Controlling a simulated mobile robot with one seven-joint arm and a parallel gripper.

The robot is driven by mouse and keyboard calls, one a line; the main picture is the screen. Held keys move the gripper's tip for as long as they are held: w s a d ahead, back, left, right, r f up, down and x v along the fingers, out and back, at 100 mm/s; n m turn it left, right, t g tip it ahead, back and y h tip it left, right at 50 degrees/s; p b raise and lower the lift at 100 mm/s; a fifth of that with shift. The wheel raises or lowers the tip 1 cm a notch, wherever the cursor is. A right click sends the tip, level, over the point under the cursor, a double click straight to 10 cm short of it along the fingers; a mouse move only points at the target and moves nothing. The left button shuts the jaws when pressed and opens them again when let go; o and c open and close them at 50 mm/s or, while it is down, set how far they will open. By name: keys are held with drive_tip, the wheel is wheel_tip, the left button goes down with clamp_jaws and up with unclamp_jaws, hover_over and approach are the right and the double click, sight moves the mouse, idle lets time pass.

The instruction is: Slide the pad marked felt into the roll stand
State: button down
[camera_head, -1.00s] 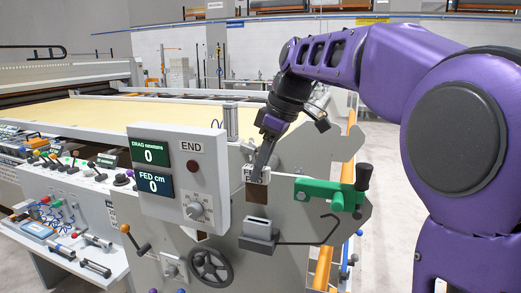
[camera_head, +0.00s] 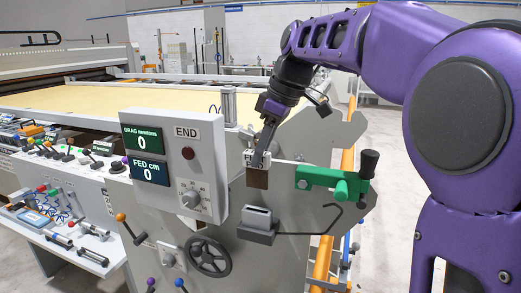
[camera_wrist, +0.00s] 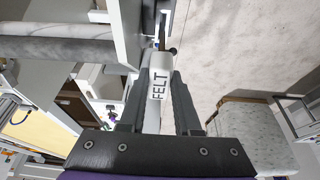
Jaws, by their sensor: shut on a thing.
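My gripper (camera_head: 260,158) is shut on the pad marked FELT (camera_wrist: 159,85), whose white lettered face shows between the fingers in the wrist view. In the head view the pad (camera_head: 257,178) shows a pale, lettered top and a brown lower block. It is held in front of the grey end plate of the roll stand (camera_head: 290,255), above a grey slotted holder (camera_head: 258,222). A visible gap separates the pad from the holder. The pad's far side is hidden.
A green clamp with a dark knob (camera_head: 335,184) is just right of the pad. A panel with two displays reading 0 (camera_head: 172,165) stands to the left. A black handwheel (camera_head: 208,257) and a bent dark rod (camera_head: 318,230) are below.

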sight(261, 171)
drive_tip(key=shift+f+b, duration=1.5)
drive_tip(key=shift+f, duration=0.9)
drive_tip(key=shift+f+b, duration=1.55)
drive_tip(key=shift+f, duration=1)
drive_tip(key=c, duration=0.5)
unclamp_jaws()
drive_tip(key=shift+c, duration=0.2)
drive_tip(key=shift+r, duration=0.15)
drive_tip(key=p+v, duration=0.4)
drive_tip(key=v, duration=1.3)
